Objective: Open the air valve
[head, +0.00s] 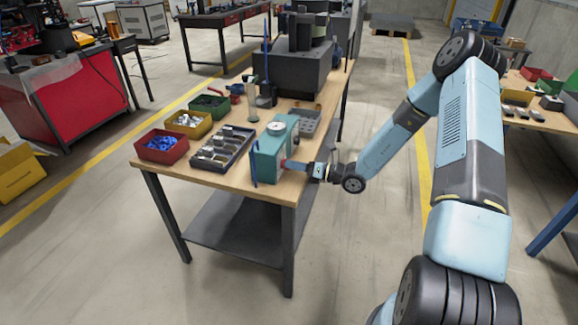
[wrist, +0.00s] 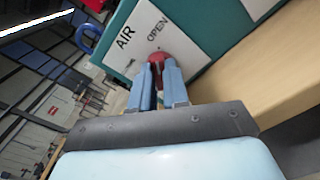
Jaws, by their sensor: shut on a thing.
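The air valve is a teal box (head: 268,155) with a round white gauge on top, standing near the right end of the wooden table. In the wrist view a white plate (wrist: 152,35) on its teal face reads AIR and OPEN. A red valve handle (wrist: 158,57) sits at the lower edge of this plate, partly hidden by my fingers. My gripper (wrist: 158,84) is shut on the red handle. In the head view my gripper (head: 303,166) reaches the box from the right. The handle's exact angle is hard to tell.
On the table (head: 205,180), left of the box, are a dark divided tray (head: 222,148), a red bin (head: 162,147) with blue parts, a yellow bin (head: 188,123) and a green bin (head: 210,106). A dark machine (head: 290,70) stands behind.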

